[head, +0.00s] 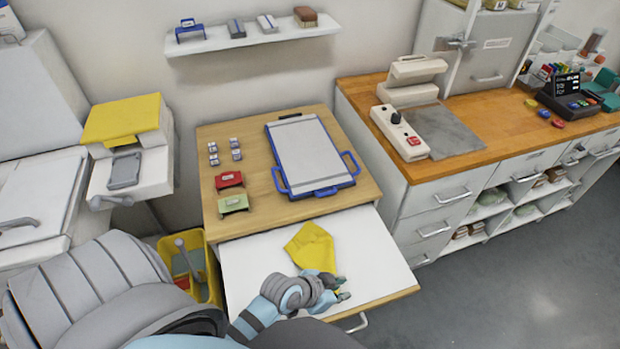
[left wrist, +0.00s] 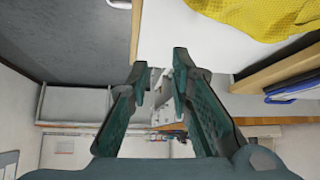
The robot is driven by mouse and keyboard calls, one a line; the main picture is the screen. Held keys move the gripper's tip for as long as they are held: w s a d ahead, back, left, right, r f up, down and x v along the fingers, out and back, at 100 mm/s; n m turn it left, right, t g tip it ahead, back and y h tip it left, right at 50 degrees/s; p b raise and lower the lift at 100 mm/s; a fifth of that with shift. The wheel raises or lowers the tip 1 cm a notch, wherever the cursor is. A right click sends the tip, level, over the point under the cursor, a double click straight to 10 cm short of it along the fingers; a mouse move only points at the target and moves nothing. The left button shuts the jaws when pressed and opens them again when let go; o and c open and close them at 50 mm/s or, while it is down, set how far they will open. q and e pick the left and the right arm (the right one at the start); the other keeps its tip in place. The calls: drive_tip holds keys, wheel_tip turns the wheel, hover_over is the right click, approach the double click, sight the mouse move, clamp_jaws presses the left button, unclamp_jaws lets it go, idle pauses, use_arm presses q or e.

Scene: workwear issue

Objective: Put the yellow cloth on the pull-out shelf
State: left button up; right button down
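The yellow cloth (head: 311,246) lies on the white surface of the pull-out shelf (head: 250,262), slightly rumpled. In the left wrist view the cloth (left wrist: 265,15) is at the upper right, on the white shelf (left wrist: 185,30). My left gripper (head: 341,289) is over the front right part of the shelf, just nearer than the cloth; my wrist may cover its near edge. In the left wrist view the two fingers of this gripper (left wrist: 164,75) are apart, with nothing between them, and they do not touch the cloth. My right gripper does not show.
Behind the shelf, a wooden top holds a blue-framed clipboard-like tray (head: 312,158), a red item (head: 229,180) and a green item (head: 234,203). A yellow bin (head: 208,266) stands left of the shelf. A drawer cabinet (head: 440,215) stands to the right, with open floor before it.

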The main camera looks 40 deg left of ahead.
use_arm(q)
drive_tip(key=w+a+f, duration=0.1)
drive_tip(key=w+a, duration=0.2)
drive_tip(key=a, duration=0.2)
drive_tip(key=w+a+f, duration=0.1)
drive_tip(key=w+a, duration=0.3)
drive_tip(key=a, duration=0.1)
drive_tip(key=w+a+f, duration=0.1)
drive_tip(key=w+a, duration=0.3)
drive_tip(key=a, duration=0.2)
drive_tip(key=shift+w+f, duration=0.1)
drive_tip(key=shift+f, duration=0.15)
clamp_jaws()
drive_tip(key=shift+w+a+f, duration=0.2)
drive_tip(key=shift+a+f, duration=0.05)
drive_tip(key=shift+f, duration=0.3)
drive_tip(key=shift+w+a+f, duration=0.15)
drive_tip(key=shift+a+f, duration=0.1)
drive_tip(key=shift+f, duration=0.3)
drive_tip(key=shift+s+f, duration=0.1)
drive_tip(key=shift+f, duration=0.35)
wheel_tip(320, 180, down, 4)
drive_tip(key=b, duration=0.4)
drive_tip(key=shift+b, duration=0.35)
wheel_tip(320, 180, up, 10)
drive_tip(key=p, duration=0.4)
drive_tip(key=shift+f+p, duration=0.2)
drive_tip(key=shift+p, duration=0.1)
drive_tip(key=shift+d, duration=0.15)
